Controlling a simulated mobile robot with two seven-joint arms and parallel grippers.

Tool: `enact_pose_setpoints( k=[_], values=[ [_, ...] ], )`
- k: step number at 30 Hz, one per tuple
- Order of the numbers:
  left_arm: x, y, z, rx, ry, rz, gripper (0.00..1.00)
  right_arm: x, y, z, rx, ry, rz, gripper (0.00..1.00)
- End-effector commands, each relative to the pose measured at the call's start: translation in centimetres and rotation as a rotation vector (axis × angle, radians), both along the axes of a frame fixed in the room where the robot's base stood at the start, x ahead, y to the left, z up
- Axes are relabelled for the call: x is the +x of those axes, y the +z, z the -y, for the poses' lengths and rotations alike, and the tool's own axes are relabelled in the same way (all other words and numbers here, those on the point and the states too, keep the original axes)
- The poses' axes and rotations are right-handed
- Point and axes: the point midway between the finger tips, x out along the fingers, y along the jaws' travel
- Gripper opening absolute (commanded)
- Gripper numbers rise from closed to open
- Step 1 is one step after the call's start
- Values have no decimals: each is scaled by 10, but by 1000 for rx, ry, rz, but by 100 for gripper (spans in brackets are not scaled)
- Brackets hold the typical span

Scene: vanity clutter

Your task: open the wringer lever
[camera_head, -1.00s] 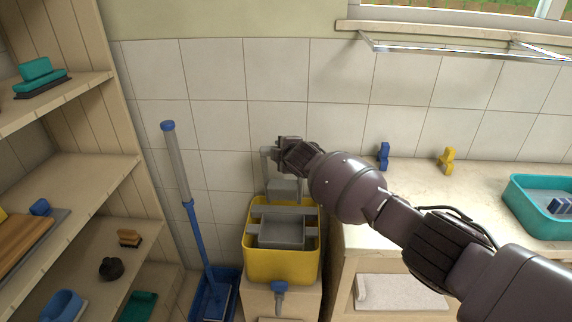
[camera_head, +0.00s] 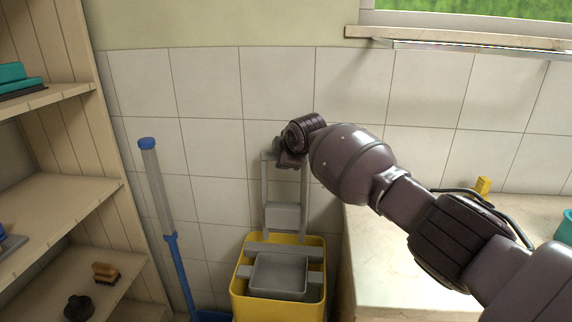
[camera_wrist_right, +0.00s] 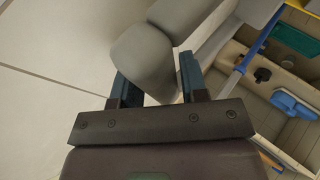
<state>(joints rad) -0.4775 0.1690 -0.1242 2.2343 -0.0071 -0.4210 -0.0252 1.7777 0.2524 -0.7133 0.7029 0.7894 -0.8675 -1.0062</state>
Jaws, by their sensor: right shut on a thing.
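The grey wringer lever (camera_head: 265,195) stands upright as a frame above the yellow bucket (camera_head: 237,305), with a grey block low between its bars. The grey wringer basket (camera_head: 278,275) sits in the bucket's top. My right gripper (camera_head: 284,158) is at the lever's top bar, its fingers partly hidden by my wrist. In the right wrist view, the gripper's two fingers (camera_wrist_right: 158,90) are on either side of a rounded grey part of the lever (camera_wrist_right: 146,52), shut on it. My left gripper is not in view.
A blue mop (camera_head: 160,205) leans left of the bucket. Wooden shelves (camera_head: 60,210) with brushes stand at the left. A countertop (camera_head: 400,265) lies right of the bucket, under my right arm. A tiled wall (camera_head: 210,90) is close behind the lever.

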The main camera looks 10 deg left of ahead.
Motion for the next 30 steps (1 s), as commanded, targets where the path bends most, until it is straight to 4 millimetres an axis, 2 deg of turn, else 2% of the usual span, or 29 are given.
enact_pose_setpoints(
  k=[6,7,9,20,30],
  values=[
    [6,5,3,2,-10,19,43,2,5,-1,2,1,-2,0],
    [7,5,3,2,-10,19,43,2,5,-1,2,1,-2,42],
    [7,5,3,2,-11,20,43,2,5,-1,1,1,-2,52],
    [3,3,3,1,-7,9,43,0,6,1,0,-1,-4,53],
    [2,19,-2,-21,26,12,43,-28,49,18,1,0,10,53]
  ],
)
